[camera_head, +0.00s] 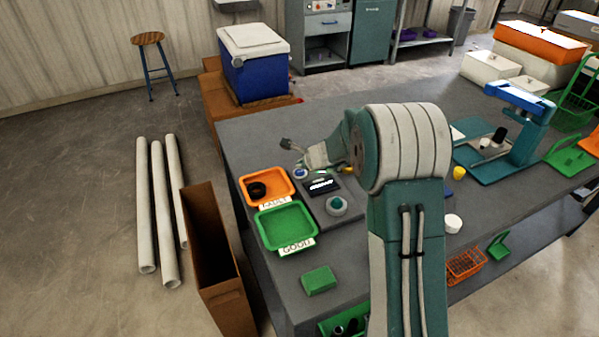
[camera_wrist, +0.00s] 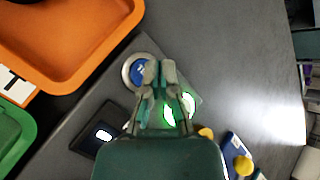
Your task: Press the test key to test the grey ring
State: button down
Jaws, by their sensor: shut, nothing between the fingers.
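A round blue key in a pale metal rim (camera_wrist: 129,72) lies beside the orange tray; it also shows in the head view (camera_head: 300,174). My gripper (camera_wrist: 160,70) is shut and empty, its tips overlapping the key's right edge; I cannot tell whether they touch it. A green light (camera_wrist: 188,102) glows just behind the fingers, partly hidden by them. A black device with a lit white display (camera_wrist: 103,135) lies left of the gripper; it shows in the head view (camera_head: 322,186). A grey ring-like piece with a teal centre (camera_head: 336,206) stands in front of that device.
An orange tray (camera_head: 286,196) holds a black ring (camera_head: 257,190). An empty green tray (camera_head: 286,228) labelled GOOD lies in front of it. A green block (camera_head: 319,280) is near the table's front edge. A yellow knob (camera_wrist: 205,133) is right of the gripper.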

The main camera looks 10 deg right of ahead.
aim_at(301, 172)
jog(key=shift+f, duration=0.15)
jog(key=shift+f, duration=0.2)
jog(key=shift+f, duration=0.45)
dwell(0.6)
jog(key=shift+r, duration=0.85)
jog(key=shift+r, duration=2.55)
